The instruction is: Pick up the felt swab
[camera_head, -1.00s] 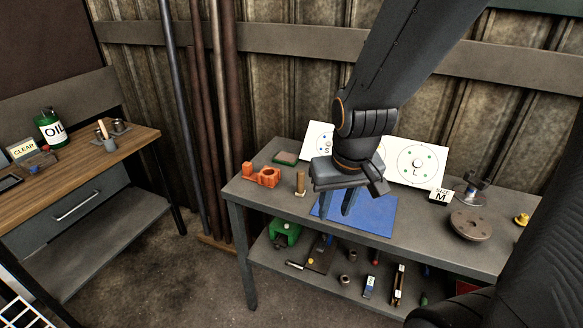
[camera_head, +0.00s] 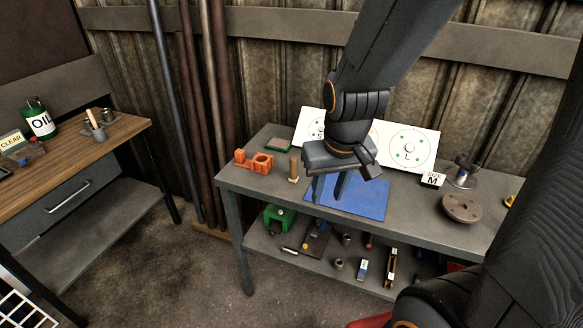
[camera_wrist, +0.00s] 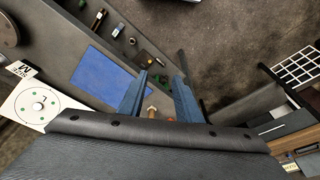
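A tan upright stick-like piece (camera_head: 294,168) that looks like the felt swab stands on the grey bench, left of the blue mat. In the wrist view a tan piece (camera_wrist: 152,112), probably the same one, shows low between the bases of my fingers, partly hidden by my gripper body. My gripper (camera_head: 329,188) points down over the left part of the blue mat (camera_head: 365,203), right of the tan piece. In the wrist view my gripper (camera_wrist: 160,84) has its two blue-grey fingers apart, with nothing held between the tips.
An orange fixture (camera_head: 256,162) stands left of the tan piece, with a green-edged block (camera_head: 279,145) behind. White target boards (camera_head: 408,148) stand at the back. A round brown plate (camera_head: 461,208) lies to the right. The lower shelf (camera_head: 320,270) holds several small items.

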